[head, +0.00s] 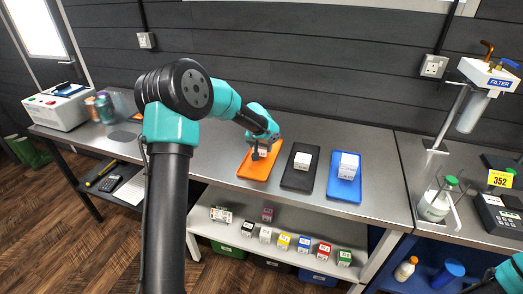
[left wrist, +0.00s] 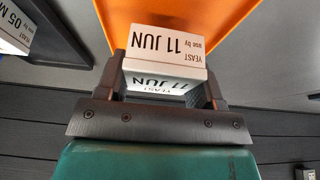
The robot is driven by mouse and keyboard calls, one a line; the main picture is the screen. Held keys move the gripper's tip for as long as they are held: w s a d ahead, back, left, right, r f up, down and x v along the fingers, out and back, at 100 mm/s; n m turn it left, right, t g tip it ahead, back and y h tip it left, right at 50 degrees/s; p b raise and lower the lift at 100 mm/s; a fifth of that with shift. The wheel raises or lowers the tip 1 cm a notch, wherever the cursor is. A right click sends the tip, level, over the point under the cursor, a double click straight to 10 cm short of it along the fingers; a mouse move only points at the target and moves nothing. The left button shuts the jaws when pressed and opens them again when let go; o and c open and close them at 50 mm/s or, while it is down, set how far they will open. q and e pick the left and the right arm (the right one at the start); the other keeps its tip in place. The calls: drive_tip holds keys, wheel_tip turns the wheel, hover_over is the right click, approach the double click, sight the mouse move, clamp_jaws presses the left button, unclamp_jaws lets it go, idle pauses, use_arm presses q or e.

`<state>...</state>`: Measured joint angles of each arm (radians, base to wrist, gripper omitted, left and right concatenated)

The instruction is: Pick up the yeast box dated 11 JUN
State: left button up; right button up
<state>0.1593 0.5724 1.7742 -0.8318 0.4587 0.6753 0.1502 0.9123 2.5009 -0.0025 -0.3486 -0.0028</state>
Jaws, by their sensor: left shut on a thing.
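The white yeast box marked 11 JUN (left wrist: 165,50) is between the fingers of my left gripper (left wrist: 165,88) in the left wrist view, its print upside down there. The fingers are shut on its two sides. In the head view my left gripper (head: 262,152) is over the orange tray (head: 257,171), and the box is mostly hidden behind it. Whether the box touches the tray I cannot tell. The orange tray also shows behind the box in the left wrist view (left wrist: 230,22). My right gripper is not in view; only a piece of that arm shows at the lower right edge.
A black tray (head: 293,182) with a white box (head: 302,161) and a blue tray (head: 342,190) with a white box (head: 348,165) stand to the right. Several small coloured boxes sit on the lower shelf (head: 225,230). A filter stand (head: 448,110) is further right.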

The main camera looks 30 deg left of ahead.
use_arm(q)
drive_tip(key=s+d, duration=0.2)
drive_tip(key=s, duration=0.2)
drive_tip(key=s+d+r, duration=0.1)
drive_tip(key=s+d, duration=0.2)
drive_tip(key=s, duration=0.2)
drive_tip(key=s+d+r, duration=0.1)
drive_tip(key=s+d, duration=0.2)
drive_tip(key=s, duration=0.1)
drive_tip(key=shift+s+d+r, duration=0.2)
drive_tip(key=shift+s+r, duration=0.05)
drive_tip(key=shift+s, duration=0.1)
